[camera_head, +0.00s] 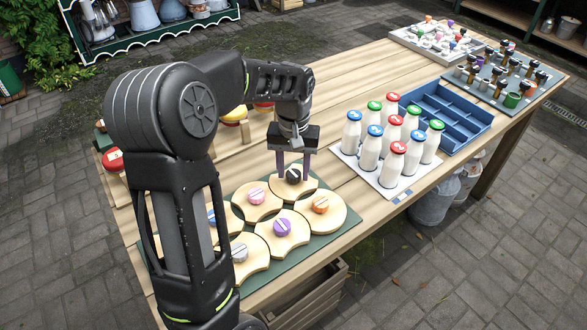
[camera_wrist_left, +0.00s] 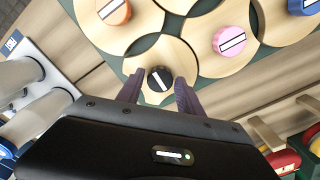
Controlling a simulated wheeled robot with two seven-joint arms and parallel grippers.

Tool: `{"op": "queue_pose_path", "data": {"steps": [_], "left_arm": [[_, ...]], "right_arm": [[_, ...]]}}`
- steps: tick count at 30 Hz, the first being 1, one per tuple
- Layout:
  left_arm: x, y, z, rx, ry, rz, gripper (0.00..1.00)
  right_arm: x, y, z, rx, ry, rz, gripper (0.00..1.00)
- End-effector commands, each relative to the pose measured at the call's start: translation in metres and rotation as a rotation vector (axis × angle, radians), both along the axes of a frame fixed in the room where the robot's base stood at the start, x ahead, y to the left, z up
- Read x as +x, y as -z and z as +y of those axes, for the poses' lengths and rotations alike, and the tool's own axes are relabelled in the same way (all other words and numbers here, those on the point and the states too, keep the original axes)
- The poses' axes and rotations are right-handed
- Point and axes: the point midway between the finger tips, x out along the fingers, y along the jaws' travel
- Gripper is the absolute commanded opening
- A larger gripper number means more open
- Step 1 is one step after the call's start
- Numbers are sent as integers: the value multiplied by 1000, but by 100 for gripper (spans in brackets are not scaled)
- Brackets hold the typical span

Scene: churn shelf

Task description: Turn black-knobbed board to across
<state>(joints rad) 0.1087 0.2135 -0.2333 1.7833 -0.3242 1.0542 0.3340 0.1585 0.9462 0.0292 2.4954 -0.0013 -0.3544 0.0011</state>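The black knob (camera_head: 293,176) sits on a round wooden board (camera_head: 309,185) with cut-in sides, at the far end of the green mat (camera_head: 345,226). A white line marks the knob's top; in the left wrist view the black knob (camera_wrist_left: 160,79) shows this line slanted. My left gripper (camera_head: 293,168) points down over this board, fingers apart. In the left wrist view the left gripper (camera_wrist_left: 158,84) has one finger on each side of the knob, with gaps visible; whether the tips reach knob height is hard to tell. My right gripper is not in view.
Neighbouring boards carry pink (camera_head: 256,196), orange (camera_head: 320,205), purple (camera_head: 282,227), silver (camera_head: 239,252) and blue (camera_head: 212,217) knobs, packed closely. Several milk bottles (camera_head: 371,152) stand on a white tray to the right, beside a blue crate (camera_head: 447,116). Bare table lies between mat and bottles.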

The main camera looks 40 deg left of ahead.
Motion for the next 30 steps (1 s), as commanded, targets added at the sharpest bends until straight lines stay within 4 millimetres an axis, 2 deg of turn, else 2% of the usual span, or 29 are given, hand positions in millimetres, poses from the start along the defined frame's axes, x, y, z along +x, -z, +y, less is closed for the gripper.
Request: {"op": "queue_pose_path", "data": {"steps": [4, 14, 19, 27, 30], "left_arm": [[0, 0, 0, 0, 1, 1, 56], [0, -4, 0, 0, 2, -1, 56], [1, -23, 0, 0, 2, -2, 56], [1, -66, 0, 0, 1, -2, 56], [0, -75, 0, 0, 1, 0, 56]], "right_arm": [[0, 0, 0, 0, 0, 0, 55], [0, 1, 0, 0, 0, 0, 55], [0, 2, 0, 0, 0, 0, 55], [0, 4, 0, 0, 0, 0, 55], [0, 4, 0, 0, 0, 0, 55]]}}
